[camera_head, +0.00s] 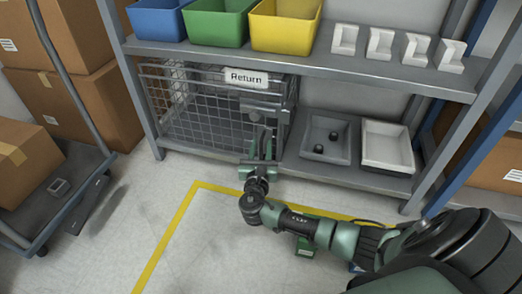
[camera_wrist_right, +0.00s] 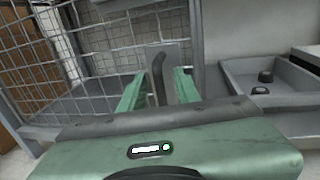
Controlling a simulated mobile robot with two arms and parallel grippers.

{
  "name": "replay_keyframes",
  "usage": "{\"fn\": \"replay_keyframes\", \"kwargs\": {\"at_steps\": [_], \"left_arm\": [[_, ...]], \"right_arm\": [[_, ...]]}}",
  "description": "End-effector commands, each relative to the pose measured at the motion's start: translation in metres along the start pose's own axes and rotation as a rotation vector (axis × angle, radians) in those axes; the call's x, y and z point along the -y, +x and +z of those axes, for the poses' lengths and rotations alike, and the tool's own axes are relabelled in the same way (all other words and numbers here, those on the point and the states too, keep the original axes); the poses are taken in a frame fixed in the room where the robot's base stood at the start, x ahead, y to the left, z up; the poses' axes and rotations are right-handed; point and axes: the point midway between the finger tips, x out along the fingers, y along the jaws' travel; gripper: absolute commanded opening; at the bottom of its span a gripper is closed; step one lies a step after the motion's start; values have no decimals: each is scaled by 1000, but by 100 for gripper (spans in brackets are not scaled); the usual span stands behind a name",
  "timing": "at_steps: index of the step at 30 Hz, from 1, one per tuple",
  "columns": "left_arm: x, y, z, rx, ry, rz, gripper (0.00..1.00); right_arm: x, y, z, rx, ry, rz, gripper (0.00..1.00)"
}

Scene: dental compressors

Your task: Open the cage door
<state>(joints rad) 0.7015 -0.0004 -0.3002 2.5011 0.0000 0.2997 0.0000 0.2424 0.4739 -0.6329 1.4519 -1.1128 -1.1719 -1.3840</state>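The wire mesh cage (camera_head: 205,118) stands on the lower shelf under a "Return" label (camera_head: 246,77). Its front mesh looks closed in the head view; a gap at its edge cannot be made out. My right gripper (camera_head: 262,148) is at the right part of the cage front. In the right wrist view, a dark upright handle (camera_wrist_right: 158,78) stands between the two green fingers of my right gripper (camera_wrist_right: 158,92). The fingers are apart, with a small gap seen beside the handle. Cage mesh (camera_wrist_right: 30,60) fills the left of that view. My left gripper is not seen.
A grey tray (camera_head: 311,153) with dark small items and a white tray (camera_head: 387,166) stand right of the cage. Blue, green and yellow bins (camera_head: 286,36) are above. A cart (camera_head: 75,190) with boxes stands left.

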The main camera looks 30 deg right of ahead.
Motion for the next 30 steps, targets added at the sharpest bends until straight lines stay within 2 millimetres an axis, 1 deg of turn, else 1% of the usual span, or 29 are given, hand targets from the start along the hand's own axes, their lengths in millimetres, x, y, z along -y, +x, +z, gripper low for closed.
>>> {"fn": "replay_keyframes", "kwargs": {"at_steps": [1,3,10,11,12,14,15,30], "left_arm": [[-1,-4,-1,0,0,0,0],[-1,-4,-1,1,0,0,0],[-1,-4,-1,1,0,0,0],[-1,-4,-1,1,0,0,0],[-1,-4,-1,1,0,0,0],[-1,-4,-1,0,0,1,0],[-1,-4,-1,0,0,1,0],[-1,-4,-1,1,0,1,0]], "right_arm": [[0,4,-1,1,0,0,33],[0,6,0,1,0,0,33],[0,7,1,0,0,1,33],[0,7,1,0,0,1,30],[0,7,1,0,0,1,19],[0,7,1,-1,1,1,2],[0,7,0,-1,1,1,0],[0,7,0,-1,0,0,0]]}}
